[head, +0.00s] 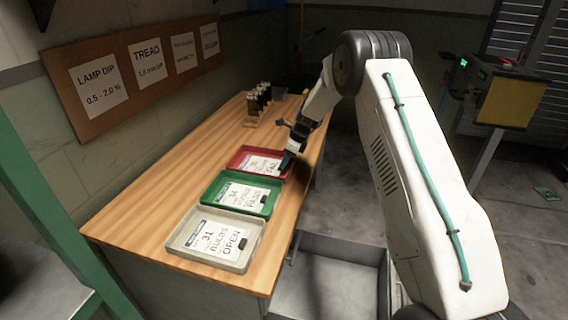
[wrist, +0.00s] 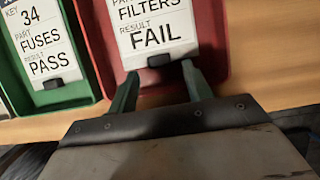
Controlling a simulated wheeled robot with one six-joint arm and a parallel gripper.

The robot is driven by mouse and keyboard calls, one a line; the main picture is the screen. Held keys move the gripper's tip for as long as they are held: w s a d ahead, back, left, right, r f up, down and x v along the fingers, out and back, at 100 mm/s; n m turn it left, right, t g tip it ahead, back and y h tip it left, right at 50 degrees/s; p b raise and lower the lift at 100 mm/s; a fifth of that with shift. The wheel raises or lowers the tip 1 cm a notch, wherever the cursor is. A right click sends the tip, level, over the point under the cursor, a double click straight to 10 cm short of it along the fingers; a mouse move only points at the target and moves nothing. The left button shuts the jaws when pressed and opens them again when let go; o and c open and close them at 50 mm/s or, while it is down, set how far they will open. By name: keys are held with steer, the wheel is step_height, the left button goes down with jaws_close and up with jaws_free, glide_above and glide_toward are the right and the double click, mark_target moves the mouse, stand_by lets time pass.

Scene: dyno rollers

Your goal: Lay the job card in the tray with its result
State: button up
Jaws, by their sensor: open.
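The red tray (head: 236,157) holds a white card (head: 262,164), which reads FILTERS and FAIL in the wrist view (wrist: 155,30). The green tray (head: 212,197) holds a card (head: 240,196) reading 34, FUSES, PASS. The pale tray (head: 190,240) in front holds a card (head: 222,239) reading 31, BULBS, OPEN. Each card has a small dark tab near its lower edge. My gripper (wrist: 160,70) is open, its fingers over the near edge of the red tray, either side of the FAIL card's dark tab (wrist: 160,60). I cannot tell whether they touch it.
The trays stand in a row on a wooden bench (head: 150,215). Several small dark-topped bottles (head: 260,97) stand farther back. A board with printed sheets (head: 140,72) hangs on the wall. A yellow machine (head: 507,100) stands at right. The bench's left side is clear.

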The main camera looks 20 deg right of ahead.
steer(key=v, duration=1)
steer(key=s+a+r+n, duration=0.3)
steer(key=s+r+n, duration=0.1)
steer(key=s+r, duration=0.35)
steer(key=s+a+r+n+g+h, duration=0.1)
steer(key=s+a+r+n, duration=0.1)
steer(key=s+r+n, duration=0.35)
steer(key=s+a+r+n, duration=0.3)
steer(key=s+r, duration=0.4)
steer(key=s, duration=0.4)
steer(key=s+n+h, duration=0.2)
steer(key=s+n, duration=1)
steer(key=s, duration=1.8)
steer(key=shift+a+f+n+g+h, duration=0.25)
steer(key=shift+f+n+g+h, duration=0.05)
steer(key=shift+n+h, duration=0.1)
